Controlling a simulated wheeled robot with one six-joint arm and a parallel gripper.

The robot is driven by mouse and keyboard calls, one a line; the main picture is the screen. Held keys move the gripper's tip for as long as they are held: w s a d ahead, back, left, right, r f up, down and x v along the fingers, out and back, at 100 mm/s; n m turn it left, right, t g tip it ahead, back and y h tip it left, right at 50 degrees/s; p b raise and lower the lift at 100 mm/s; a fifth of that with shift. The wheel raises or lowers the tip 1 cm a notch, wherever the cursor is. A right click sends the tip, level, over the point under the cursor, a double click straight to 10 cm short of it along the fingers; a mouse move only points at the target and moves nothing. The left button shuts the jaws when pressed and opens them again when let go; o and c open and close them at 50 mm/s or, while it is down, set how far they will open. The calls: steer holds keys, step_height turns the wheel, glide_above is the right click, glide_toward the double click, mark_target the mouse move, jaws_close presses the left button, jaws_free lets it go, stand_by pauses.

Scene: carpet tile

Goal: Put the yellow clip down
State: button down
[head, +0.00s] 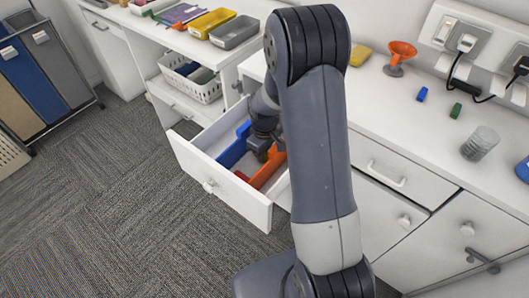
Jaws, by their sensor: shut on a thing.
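My gripper (263,156) is low inside the open white drawer (225,184), between a blue bin (233,150) on the left and an orange bin (268,168) on the right. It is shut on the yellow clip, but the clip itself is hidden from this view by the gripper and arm. Whether the clip touches the drawer floor cannot be seen.
A small red item (242,176) lies near the drawer front. The counter on the right holds a yellow block (360,54), an orange funnel (399,56), small blue (422,94) and green (456,111) pieces and a clear jar (480,143). A white basket (190,78) sits on a shelf.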

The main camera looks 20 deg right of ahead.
steer(key=shift+f, duration=0.2)
steer(key=c, duration=1.3)
jaws_free()
steer(key=shift+r, duration=0.1)
step_height(320, 180, up, 12)
steer(key=shift+r, duration=0.15)
